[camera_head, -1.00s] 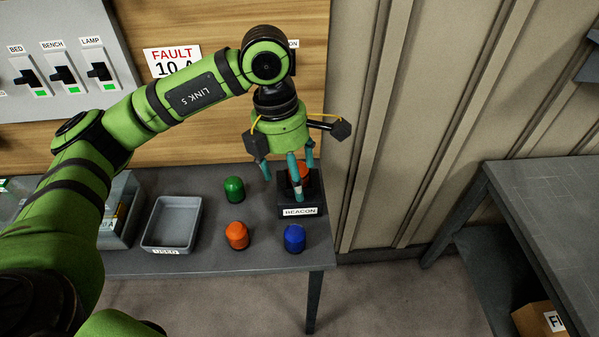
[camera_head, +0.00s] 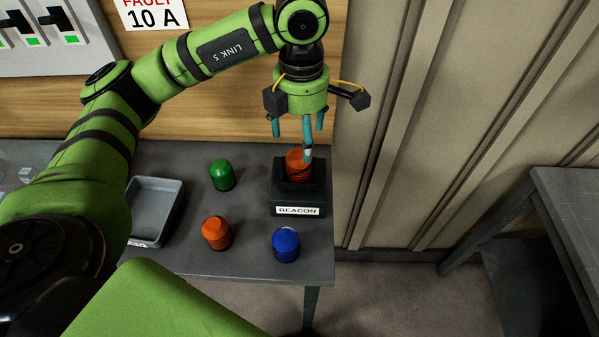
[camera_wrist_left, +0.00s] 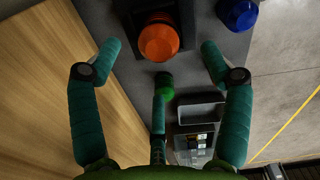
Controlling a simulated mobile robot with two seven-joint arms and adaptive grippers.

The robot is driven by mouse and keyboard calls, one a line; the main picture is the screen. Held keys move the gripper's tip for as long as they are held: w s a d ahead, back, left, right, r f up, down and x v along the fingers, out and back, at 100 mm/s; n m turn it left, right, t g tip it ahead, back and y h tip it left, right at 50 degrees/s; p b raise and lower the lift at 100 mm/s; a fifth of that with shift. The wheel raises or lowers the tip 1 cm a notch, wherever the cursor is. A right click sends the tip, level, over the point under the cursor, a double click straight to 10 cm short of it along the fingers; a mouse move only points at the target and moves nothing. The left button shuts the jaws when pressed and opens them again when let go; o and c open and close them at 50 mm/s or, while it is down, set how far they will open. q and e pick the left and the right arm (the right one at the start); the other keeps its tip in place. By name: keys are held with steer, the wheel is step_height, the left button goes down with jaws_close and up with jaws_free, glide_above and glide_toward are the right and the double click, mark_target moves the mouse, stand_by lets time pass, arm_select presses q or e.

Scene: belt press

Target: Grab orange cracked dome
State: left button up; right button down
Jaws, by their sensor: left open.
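The orange dome with dark crack lines (camera_head: 299,165) sits in the black beacon base (camera_head: 298,195), labelled BEACON, at the right end of the grey table. My left gripper (camera_head: 300,137) is open and empty above it, its three teal fingers pointing down. One fingertip overlaps the dome's top edge in the head view; I cannot tell whether it touches. In the left wrist view, the orange dome (camera_wrist_left: 159,42) shows between the spread fingers, toward the top; cracks are not clear there. A second, plain orange dome (camera_head: 216,232) stands on the table. My right gripper is not in view.
A green dome (camera_head: 221,175) and a blue dome (camera_head: 286,243) stand left and front of the beacon. A grey tray (camera_head: 178,190) lies further left, partly hidden by my arm. The wooden wall panel (camera_head: 215,110) rises behind. Another table (camera_head: 575,205) is at right.

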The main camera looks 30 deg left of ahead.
mark_target(300, 153)
arm_select(q)
steer(key=shift+w+f+p, duration=0.2)
steer(key=shift+f+p, duration=0.3)
steer(key=shift+f, duration=0.3)
step_height(300, 153, down, 4)
steer(key=shift+s+a+f+p, duration=0.15)
steer(key=shift+f+p, duration=0.1)
steer(key=shift+p, duration=0.95)
steer(key=shift+f, duration=0.6)
steer(key=c, duration=1.3)
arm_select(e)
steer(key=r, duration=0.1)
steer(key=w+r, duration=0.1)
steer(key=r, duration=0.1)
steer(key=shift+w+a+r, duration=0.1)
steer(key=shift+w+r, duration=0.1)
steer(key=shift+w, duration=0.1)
